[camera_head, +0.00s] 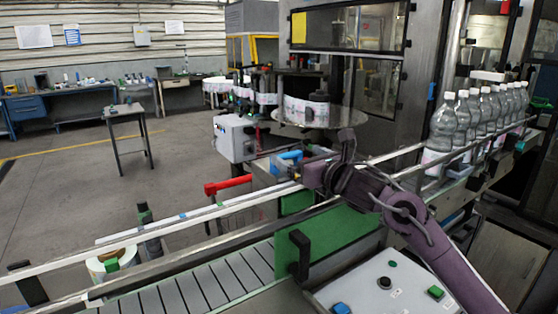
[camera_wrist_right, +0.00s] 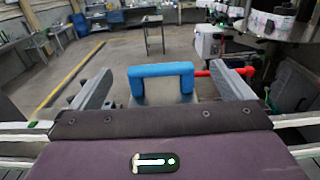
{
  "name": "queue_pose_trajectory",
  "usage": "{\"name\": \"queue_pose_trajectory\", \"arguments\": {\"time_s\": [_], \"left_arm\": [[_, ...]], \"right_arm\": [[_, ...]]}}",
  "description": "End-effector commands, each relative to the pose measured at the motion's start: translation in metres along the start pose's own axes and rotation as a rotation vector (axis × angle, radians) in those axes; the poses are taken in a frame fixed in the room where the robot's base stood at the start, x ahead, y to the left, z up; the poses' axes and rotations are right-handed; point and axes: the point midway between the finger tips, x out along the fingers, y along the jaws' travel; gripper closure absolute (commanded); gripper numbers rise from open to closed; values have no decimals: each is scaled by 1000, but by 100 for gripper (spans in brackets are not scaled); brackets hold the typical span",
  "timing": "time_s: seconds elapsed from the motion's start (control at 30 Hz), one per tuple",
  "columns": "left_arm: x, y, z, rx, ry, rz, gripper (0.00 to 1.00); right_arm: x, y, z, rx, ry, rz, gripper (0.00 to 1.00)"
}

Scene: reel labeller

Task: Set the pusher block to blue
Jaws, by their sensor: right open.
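A blue U-shaped handle (camera_wrist_right: 160,70) stands between the spread fingers of my right gripper (camera_wrist_right: 166,88) in the right wrist view, with a grey plate below it. The fingers appear apart from it on both sides. In the head view the blue handle (camera_head: 288,157) is just beyond my right gripper (camera_head: 298,170), which is open over the conveyor rail. A red handle (camera_head: 228,185) lies to the left of it; its end also shows in the wrist view (camera_wrist_right: 203,73). I cannot tell which part is the pusher block. My left gripper is not in view.
Metal guide rails (camera_head: 180,223) run along the conveyor (camera_head: 215,282) around my right arm. Several clear bottles (camera_head: 462,117) stand at the right. A control panel (camera_head: 385,285) with buttons is in front. A grey box (camera_head: 235,137) stands behind the handles. Open floor lies at left.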

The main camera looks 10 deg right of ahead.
Motion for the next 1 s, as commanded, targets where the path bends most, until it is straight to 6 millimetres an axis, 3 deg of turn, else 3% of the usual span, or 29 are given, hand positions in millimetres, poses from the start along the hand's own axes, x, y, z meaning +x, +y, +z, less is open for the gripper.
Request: {"name": "queue_pose_trajectory", "arguments": {"time_s": [0.1,0.23,0.37,0.7,1.0], "left_arm": [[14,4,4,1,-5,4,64],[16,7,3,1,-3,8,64],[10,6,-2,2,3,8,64],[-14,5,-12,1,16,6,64],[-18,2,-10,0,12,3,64]], "right_arm": [[0,1,-13,-2,-2,1,0],[1,1,-16,-1,-2,2,0],[11,1,-13,2,-2,2,0],[61,1,-12,2,-1,1,0],[78,1,-15,-1,-1,1,0]]}}
